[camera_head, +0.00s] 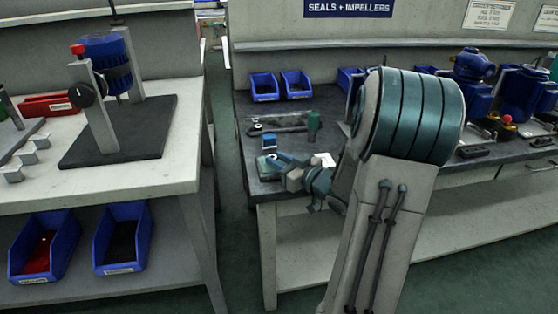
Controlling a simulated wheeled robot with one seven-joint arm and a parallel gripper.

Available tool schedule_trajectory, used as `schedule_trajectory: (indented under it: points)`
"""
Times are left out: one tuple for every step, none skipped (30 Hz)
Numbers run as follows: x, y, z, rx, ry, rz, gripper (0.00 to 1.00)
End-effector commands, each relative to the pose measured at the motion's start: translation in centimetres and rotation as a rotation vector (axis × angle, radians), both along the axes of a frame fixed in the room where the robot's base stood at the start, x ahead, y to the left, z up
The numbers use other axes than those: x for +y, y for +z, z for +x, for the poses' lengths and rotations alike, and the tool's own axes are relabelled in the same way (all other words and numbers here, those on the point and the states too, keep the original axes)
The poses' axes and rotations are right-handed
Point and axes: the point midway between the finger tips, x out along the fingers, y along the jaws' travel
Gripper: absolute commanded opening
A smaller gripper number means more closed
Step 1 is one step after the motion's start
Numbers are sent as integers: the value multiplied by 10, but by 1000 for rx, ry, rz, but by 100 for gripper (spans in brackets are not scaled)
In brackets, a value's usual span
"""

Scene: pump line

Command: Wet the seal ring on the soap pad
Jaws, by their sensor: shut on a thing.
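My gripper (279,160) is at the front left corner of the right bench, reaching left from my wrist. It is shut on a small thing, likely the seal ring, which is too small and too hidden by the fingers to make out. What looks like the soap pad (264,171), a small greenish pad in a dark holder, lies on the bench right at the fingertips. I cannot tell whether the held thing touches the pad.
A small blue block-like item (269,142) stands just behind the fingertips. A tool (284,123) lies beyond it, beside a green upright item (314,125). Blue bins (264,87) stand at the back. A gap separates the left bench (176,160). Blue pumps (473,78) stand right.

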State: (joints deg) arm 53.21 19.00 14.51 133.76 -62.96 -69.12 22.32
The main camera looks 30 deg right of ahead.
Motion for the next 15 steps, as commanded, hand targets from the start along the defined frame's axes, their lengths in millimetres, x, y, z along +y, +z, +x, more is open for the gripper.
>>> schedule_trajectory:
  points:
    - [0, -1, 0, 0, 0, 0, 3]
    - [0, -2, 0, 0, 0, 0, 3]
    - [0, -2, 0, 0, 0, 0, 3]
    - [0, -2, 0, 0, 0, 0, 3]
    - [0, -3, 0, 0, 0, 0, 3]
    - [0, -3, 0, 0, 0, 0, 3]
    - [0, -4, 0, 0, 0, 0, 3]
    - [0, -4, 0, 0, 0, 0, 3]
    - [0, -5, 0, 0, 0, 0, 3]
    - [0, -4, 0, 0, 0, 0, 3]
    - [0, -4, 0, 0, 0, 0, 3]
    - [0, -4, 0, 0, 0, 0, 3]
    - [0, -4, 0, 0, 0, 0, 3]
    - [0, -4, 0, 1, 0, 0, 3]
    - [0, -4, 0, 1, 0, 0, 3]
